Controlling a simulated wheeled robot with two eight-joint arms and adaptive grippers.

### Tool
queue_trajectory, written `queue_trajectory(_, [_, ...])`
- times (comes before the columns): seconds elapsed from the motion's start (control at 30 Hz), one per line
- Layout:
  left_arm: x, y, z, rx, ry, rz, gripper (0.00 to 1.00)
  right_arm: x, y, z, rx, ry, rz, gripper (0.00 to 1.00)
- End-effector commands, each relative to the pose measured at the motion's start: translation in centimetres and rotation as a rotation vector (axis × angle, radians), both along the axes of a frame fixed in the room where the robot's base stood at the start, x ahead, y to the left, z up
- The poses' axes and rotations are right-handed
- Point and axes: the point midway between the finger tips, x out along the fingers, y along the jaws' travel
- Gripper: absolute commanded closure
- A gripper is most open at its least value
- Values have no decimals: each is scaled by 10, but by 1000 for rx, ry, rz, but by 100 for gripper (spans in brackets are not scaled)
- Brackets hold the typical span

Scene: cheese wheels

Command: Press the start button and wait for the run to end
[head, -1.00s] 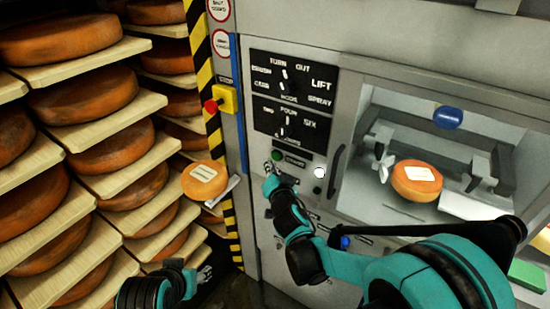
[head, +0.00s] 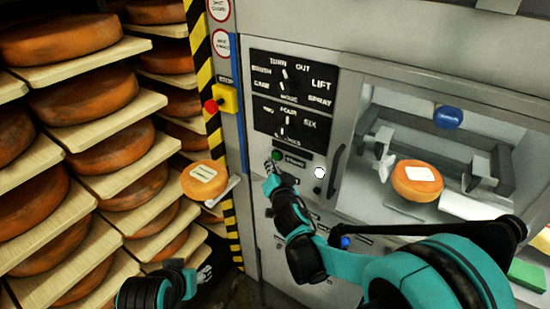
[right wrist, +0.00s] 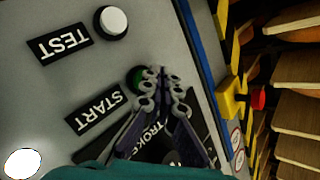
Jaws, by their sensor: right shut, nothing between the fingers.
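The green start button (head: 277,155) is on the grey machine's control panel, beside the START label (right wrist: 98,110). In the right wrist view the green button (right wrist: 134,76) is partly covered by a fingertip. My right gripper (head: 269,165) is shut and empty, with its tips at the button; I cannot tell whether they touch it. The tips also show in the right wrist view (right wrist: 162,76). An orange cheese wheel (head: 415,183) with a white label sits in the machine's chamber behind the window. My left gripper (head: 204,274) is low at the left, its jaws unclear.
A white round button (right wrist: 112,21) is beside the TEST label. Two dials (head: 288,84) are above the start button. A red stop button (head: 210,106) is on a yellow box at left. Shelves (head: 90,150) of cheese wheels fill the left. A labelled wheel (head: 203,180) juts out.

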Motion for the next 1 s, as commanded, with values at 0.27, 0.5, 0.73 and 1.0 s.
queue_trajectory(0.27, [0,0,-1,0,0,0,49,5,-4,0,-2,-1,0,100])
queue_trajectory(0.5, [0,0,-1,0,0,0,49,5,-4,0,-1,0,0,100])
queue_trajectory(0.73, [0,0,-2,0,0,0,49,7,-5,0,0,0,0,100])
queue_trajectory(1.0, [0,0,-2,0,0,0,49,10,-7,0,0,0,0,100])
